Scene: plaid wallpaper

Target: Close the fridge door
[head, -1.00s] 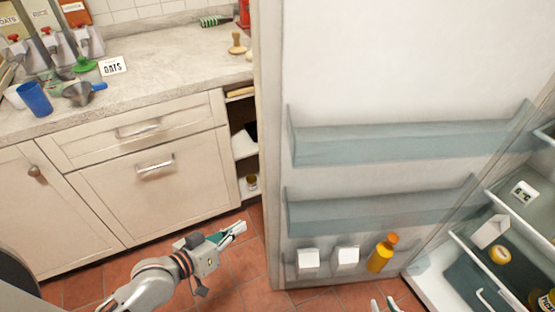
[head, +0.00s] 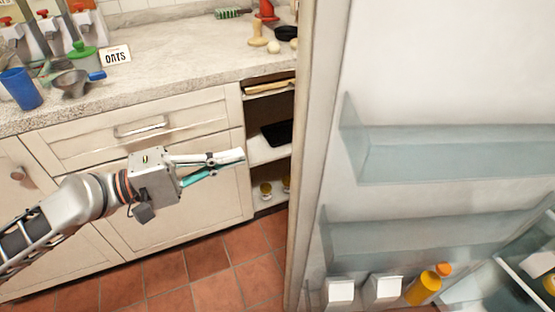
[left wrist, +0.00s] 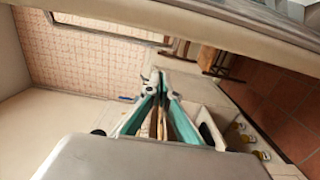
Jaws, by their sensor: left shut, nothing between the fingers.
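The fridge door (head: 440,70) stands open on the right of the head view. Its white inner side faces me, with clear shelf bins. Its near edge (head: 312,140) runs down beside the open cabinet. My left gripper (head: 240,157) is shut and empty, in front of the cabinets, left of the door edge and apart from it in the picture. The left wrist view shows its teal fingers (left wrist: 162,82) together at the tips. Part of the fridge interior (head: 535,265) shows at the lower right. My right gripper is not in view.
The door's bottom bin holds an orange bottle (head: 424,288) and white cartons (head: 341,291). The stone counter (head: 170,60) carries cups, bottles and an oats card. An open shelf niche (head: 268,145) lies behind the door edge. The tiled floor (head: 215,270) is clear.

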